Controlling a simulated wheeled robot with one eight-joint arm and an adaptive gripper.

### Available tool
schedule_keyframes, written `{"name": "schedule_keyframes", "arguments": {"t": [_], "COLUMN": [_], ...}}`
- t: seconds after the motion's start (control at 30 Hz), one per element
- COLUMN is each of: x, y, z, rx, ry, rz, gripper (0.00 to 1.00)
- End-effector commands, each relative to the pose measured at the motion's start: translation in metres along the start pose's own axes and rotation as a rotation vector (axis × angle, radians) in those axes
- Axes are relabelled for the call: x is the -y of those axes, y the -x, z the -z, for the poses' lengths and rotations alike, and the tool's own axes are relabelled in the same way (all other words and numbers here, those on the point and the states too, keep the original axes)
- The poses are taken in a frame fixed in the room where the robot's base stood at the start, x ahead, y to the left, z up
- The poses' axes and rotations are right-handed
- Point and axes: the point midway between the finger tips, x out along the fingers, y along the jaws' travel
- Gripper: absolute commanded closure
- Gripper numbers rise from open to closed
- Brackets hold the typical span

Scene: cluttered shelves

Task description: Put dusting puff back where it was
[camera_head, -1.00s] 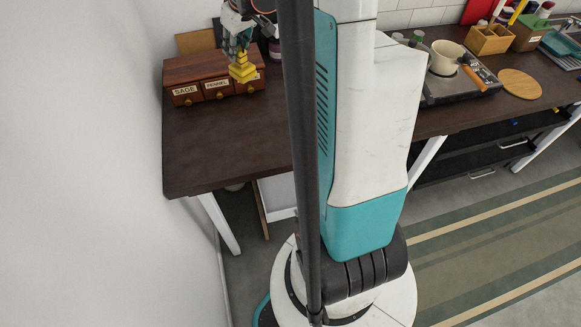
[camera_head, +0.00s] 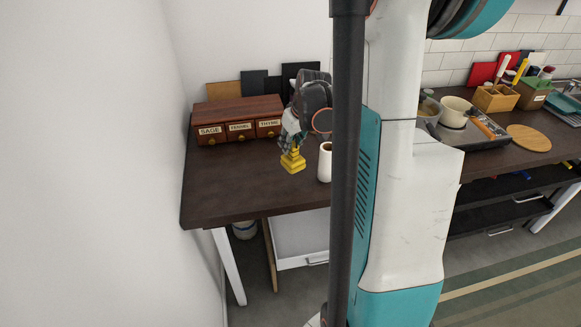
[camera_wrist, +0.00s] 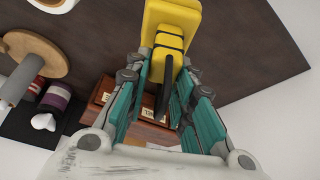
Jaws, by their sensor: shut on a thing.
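The dusting puff (camera_head: 292,161) is a yellow, stepped block held in my gripper (camera_head: 290,142). In the wrist view the yellow puff (camera_wrist: 170,35) sits between the teal and grey fingers of my gripper (camera_wrist: 165,75), which are shut on it. In the head view it hangs over the dark table (camera_head: 240,185), in front of the wooden drawer box and left of a white cup. I cannot tell whether its lower end touches the tabletop.
A wooden box with drawers labelled SAGE, FENNEL and THYME (camera_head: 238,120) stands at the table's back left. A white cup (camera_head: 325,162) is close to the puff's right. The table's front left is clear. A tray (camera_head: 475,133) and wooden caddy (camera_head: 495,98) lie farther right.

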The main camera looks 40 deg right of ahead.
Motion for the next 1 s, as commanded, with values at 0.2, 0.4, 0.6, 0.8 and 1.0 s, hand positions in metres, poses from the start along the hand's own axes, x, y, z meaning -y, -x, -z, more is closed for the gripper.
{"name": "schedule_keyframes", "arguments": {"t": [0.2, 0.4, 0.6, 0.8, 1.0], "x": [0.000, 0.000, 0.000, 0.000, 0.000], "y": [-0.032, -0.042, -0.069, -0.074, -0.076], "z": [-0.013, -0.017, -0.028, -0.031, -0.032], "rx": [0.000, 0.000, 0.000, 0.000, 0.000], "ry": [0.000, 0.000, 0.000, 0.000, 0.000], "rz": [0.000, 0.000, 0.000, 0.000, 0.000], "gripper": [1.00, 1.00, 1.00, 1.00, 1.00]}}
